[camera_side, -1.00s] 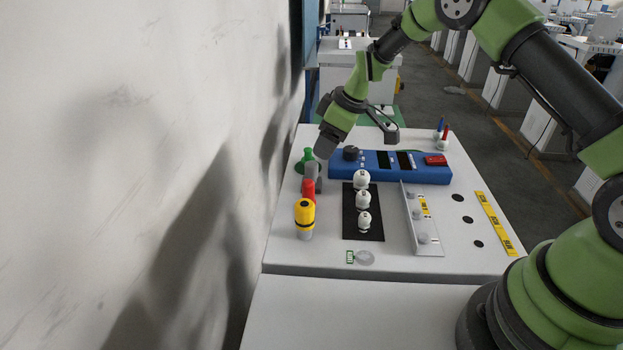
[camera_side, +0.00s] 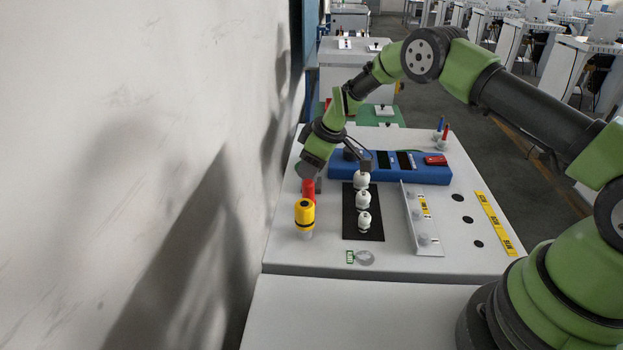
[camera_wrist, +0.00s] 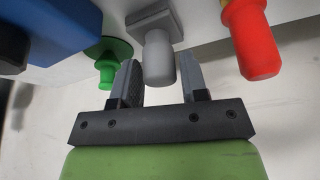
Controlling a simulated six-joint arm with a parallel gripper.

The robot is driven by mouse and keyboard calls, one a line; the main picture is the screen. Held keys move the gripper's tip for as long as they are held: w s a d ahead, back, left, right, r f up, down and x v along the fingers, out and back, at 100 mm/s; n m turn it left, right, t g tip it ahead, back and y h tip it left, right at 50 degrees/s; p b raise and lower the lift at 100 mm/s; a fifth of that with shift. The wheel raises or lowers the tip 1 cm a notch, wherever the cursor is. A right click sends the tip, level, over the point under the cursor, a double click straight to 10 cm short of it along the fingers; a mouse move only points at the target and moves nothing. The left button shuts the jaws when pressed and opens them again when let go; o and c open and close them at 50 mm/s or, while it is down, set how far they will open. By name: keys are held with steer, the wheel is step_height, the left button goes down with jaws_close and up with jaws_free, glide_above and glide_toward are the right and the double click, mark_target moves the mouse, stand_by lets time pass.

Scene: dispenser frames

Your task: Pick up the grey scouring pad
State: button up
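The grey scouring pad (camera_wrist: 152,22) has a square grey base and a rounded grey handle. In the wrist view its handle is between the two fingers of my gripper (camera_wrist: 157,62), with a visible gap on at least the right side. My gripper is open around the handle; contact is not visible. In the side view my gripper (camera_side: 308,170) is low at the left edge of the white table and hides most of the pad.
A red-handled tool (camera_wrist: 252,40) stands close to the right in the wrist view, a green one (camera_wrist: 107,68) to the left. A yellow-topped item (camera_side: 304,214) stands nearer the side camera. A blue panel (camera_side: 430,170) and white bulb-like pieces (camera_side: 363,200) lie to the right.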

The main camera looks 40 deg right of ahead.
steer(key=c, duration=0.5)
steer(key=shift+r, duration=0.15)
steer(key=shift+c, duration=0.2)
step_height(320, 180, up, 10)
steer(key=shift+f, duration=0.1)
